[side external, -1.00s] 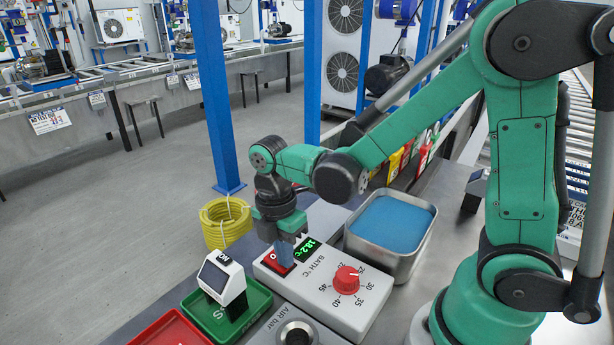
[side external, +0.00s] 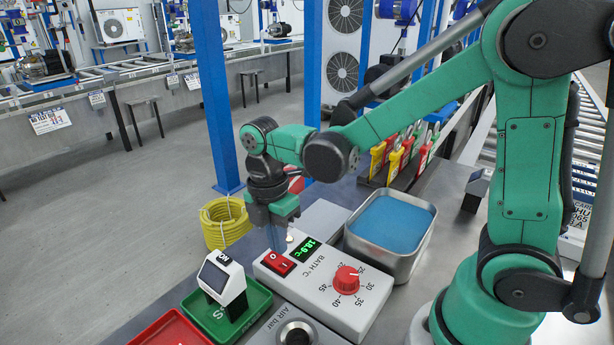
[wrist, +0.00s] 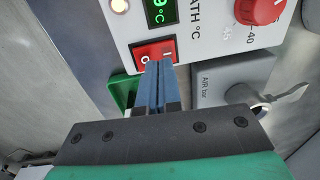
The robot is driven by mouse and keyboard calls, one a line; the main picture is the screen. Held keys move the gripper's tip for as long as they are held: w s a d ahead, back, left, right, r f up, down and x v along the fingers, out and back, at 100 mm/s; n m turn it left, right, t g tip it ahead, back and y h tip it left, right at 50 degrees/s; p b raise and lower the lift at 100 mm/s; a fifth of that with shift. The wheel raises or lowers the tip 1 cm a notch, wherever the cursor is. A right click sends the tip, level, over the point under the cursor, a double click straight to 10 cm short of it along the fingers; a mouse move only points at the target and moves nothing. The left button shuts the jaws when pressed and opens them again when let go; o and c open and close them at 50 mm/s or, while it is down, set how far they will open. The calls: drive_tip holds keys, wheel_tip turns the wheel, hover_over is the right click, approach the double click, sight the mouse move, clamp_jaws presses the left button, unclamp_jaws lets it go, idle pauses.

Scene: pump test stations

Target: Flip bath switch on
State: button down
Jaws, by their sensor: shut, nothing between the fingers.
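The bath unit (side external: 320,295) is a white box with a red dial and a green display (side external: 308,249) that seems to read 18.9 °C. Its red rocker switch (side external: 278,263), marked O and I, also shows in the wrist view (wrist: 146,52); I cannot tell surely which side is pressed. A small lamp (wrist: 120,6) beside the display glows warm. In the wrist view the fingertips (wrist: 160,64) overlap the switch's lower edge; the gap is unclear.
A metal tub (side external: 390,240) of blue liquid stands right of the unit. An AIR bar box (side external: 297,330) sits in front. A green tray (side external: 240,310) with a small white meter (side external: 222,278) and a red tray (side external: 168,330) lie left. A yellow coil (side external: 226,222) is behind.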

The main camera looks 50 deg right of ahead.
wheel_tip(320, 180, up, 12)
drive_tip(key=s, duration=0.1)
drive_tip(key=shift+s, duration=0.4)
drive_tip(key=m+t, duration=0.7)
drive_tip(key=m, duration=0.7)
hover_over(291, 265)
drive_tip(key=d, duration=0.2)
wheel_tip(291, 265, down, 4)
drive_tip(key=f, duration=0.1)
drive_tip(key=m, duration=0.2)
drive_tip(key=m+t, duration=0.1)
drive_tip(key=shift+s+d+f+m, duration=0.2)
drive_tip(key=shift+s+d+m, duration=0.15)
drive_tip(key=shift+m, duration=0.05)
